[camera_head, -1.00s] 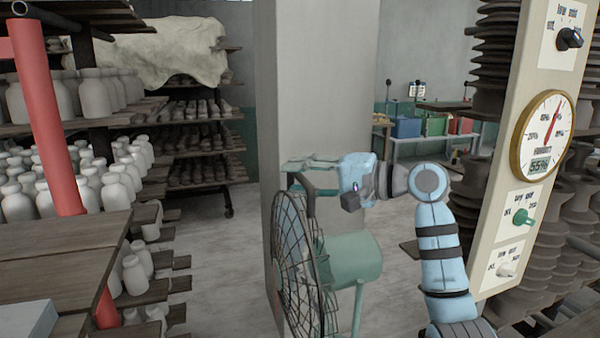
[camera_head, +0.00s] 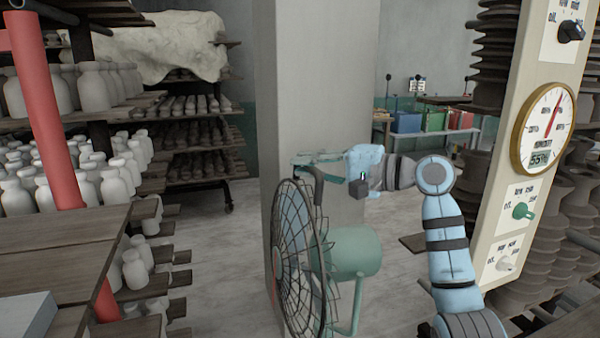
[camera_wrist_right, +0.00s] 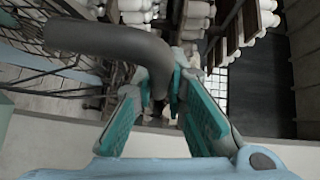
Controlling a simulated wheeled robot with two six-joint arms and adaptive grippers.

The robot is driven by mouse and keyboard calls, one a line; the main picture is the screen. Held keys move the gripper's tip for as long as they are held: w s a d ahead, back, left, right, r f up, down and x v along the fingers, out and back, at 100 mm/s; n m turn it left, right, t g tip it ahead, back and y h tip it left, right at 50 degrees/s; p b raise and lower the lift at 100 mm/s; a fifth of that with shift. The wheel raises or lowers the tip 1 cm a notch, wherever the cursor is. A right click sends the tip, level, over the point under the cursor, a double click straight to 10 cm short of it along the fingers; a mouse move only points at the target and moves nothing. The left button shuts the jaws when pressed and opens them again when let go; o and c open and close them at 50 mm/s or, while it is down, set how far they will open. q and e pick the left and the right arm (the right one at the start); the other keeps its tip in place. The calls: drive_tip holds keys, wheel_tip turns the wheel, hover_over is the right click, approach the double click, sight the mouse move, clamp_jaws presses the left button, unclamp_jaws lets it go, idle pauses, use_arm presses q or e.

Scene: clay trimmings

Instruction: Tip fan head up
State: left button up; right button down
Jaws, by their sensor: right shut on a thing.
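The fan has a round dark wire grille (camera_head: 292,258) facing left and a green motor housing (camera_head: 355,252) behind it. A dark bent handle (camera_head: 318,188) rises at the top of the fan head. My right gripper (camera_head: 322,158), with green finger pads, is at the handle's upper end. In the right wrist view the grey handle tube (camera_wrist_right: 110,38) curves down between the fingers of the right gripper (camera_wrist_right: 165,88), which are shut on it. The fan head leans back a little. My left gripper is not in view.
A pillar (camera_head: 315,80) stands close behind the fan. A control panel with a dial (camera_head: 543,128) is at the right, beside my right arm. Shelves of pale bottles (camera_head: 95,185) fill the left. The floor (camera_head: 225,255) between them is clear.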

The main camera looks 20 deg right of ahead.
drive_tip(key=d+r+m+t+y+b, duration=0.1)
drive_tip(key=d+m, duration=0.1)
drive_tip(key=d, duration=0.4)
drive_tip(key=shift+w+r+t+b, duration=0.2)
drive_tip(key=shift+r+t+b, duration=0.1)
drive_tip(key=shift+t+b, duration=0.1)
drive_tip(key=c, duration=1.6)
unclamp_jaws()
drive_tip(key=shift+d, duration=0.2)
drive_tip(key=shift+c, duration=0.2)
drive_tip(key=shift+o, duration=0.2)
drive_tip(key=shift+d, duration=0.2)
